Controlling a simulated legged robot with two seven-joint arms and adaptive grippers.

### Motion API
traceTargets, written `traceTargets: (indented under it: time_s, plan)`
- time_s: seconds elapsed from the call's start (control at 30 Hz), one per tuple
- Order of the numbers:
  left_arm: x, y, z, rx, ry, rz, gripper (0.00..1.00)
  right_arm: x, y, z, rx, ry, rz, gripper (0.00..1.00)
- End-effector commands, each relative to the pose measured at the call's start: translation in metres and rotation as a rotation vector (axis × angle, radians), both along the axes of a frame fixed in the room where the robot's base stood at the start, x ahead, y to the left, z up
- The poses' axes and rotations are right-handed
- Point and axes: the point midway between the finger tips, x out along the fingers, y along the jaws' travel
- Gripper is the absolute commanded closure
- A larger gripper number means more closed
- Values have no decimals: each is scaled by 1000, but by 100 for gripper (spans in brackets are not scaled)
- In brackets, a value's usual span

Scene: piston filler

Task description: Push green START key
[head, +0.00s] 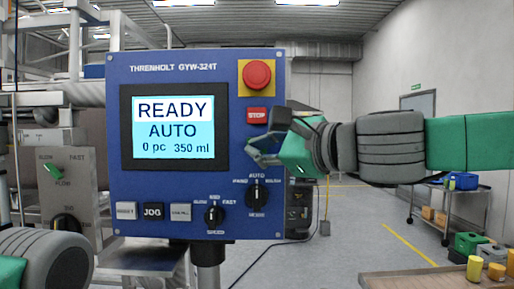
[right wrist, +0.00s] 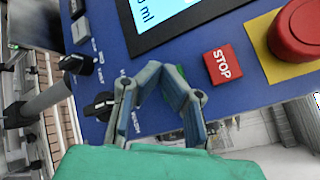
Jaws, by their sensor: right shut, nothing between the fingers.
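A blue control panel (head: 180,75) faces me, its screen (head: 174,127) reading READY, AUTO, 0 pc, 350 ml. My right gripper (head: 254,153) is shut and empty, close in front of the panel's right side below the red STOP key (head: 257,115). In the head view it covers the place below STOP. In the right wrist view a sliver of the green START key (right wrist: 181,71) shows behind the fingers (right wrist: 160,76), beside the STOP key (right wrist: 222,65). I cannot tell whether the fingertips touch it. My left gripper is out of view; only part of my left arm shows.
A red emergency button on a yellow plate (head: 257,76) sits above STOP. A mode knob (head: 257,194), a speed knob (head: 214,215) and several keys (head: 153,212) lie lower. A cart (head: 443,205) and a table with yellow cylinders (head: 475,268) stand at right.

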Motion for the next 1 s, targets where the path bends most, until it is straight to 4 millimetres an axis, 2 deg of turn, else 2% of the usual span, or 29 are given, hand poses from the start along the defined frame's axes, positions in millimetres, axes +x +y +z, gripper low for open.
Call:
traceTargets:
  time_s: [1.0]
  plan:
    - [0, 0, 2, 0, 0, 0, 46, 7, 0, 2, 0, 0, 0, 100]
